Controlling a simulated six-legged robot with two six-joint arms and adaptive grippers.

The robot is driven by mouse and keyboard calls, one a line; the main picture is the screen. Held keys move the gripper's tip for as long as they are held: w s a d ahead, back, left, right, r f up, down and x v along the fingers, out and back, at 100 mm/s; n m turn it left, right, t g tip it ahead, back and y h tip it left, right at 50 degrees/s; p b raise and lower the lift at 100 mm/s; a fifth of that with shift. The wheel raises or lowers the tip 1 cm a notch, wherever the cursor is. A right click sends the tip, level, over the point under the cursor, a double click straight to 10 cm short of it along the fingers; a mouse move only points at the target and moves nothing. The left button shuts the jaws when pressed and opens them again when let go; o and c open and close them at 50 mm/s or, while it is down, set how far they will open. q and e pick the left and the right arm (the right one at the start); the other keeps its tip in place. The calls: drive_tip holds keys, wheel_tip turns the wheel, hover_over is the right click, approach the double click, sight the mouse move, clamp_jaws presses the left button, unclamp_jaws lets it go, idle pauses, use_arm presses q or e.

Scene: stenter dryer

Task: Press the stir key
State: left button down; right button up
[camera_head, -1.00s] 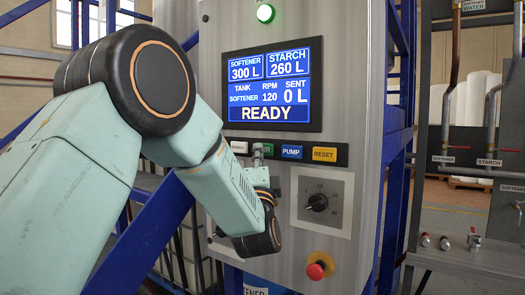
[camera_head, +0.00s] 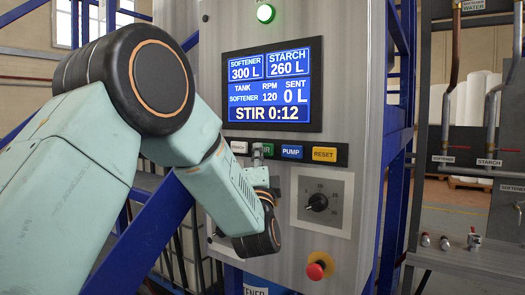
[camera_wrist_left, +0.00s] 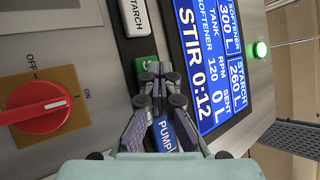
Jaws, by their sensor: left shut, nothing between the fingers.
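The green stir key (camera_head: 267,149) sits in the key row below the display, and its lettering is partly hidden by my left gripper (camera_head: 257,153). The left gripper is shut and empty, with its fingertips at the key. In the left wrist view the shut fingertips (camera_wrist_left: 155,75) overlap the green key (camera_wrist_left: 145,65); I cannot tell whether they still push on it. The display (camera_head: 272,85) reads "STIR 0:12", and the wrist view's display (camera_wrist_left: 205,75) reads the same. My right gripper is in neither view.
The blue PUMP key (camera_head: 291,152) and yellow RESET key (camera_head: 325,154) lie right of the stir key. A white key (camera_head: 239,147) lies left. Below are a black dial (camera_head: 317,202) and a red button (camera_head: 317,270). The wrist view shows a red rotary switch (camera_wrist_left: 38,108).

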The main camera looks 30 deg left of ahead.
use_arm(q)
drive_tip(key=shift+s+a, duration=0.1)
drive_tip(key=shift+s, duration=0.55)
drive_tip(key=shift+s, duration=0.1)
drive_tip(key=shift+s+a, duration=0.15)
drive_tip(key=shift+s, duration=2.2)
drive_tip(key=shift+f, duration=0.1)
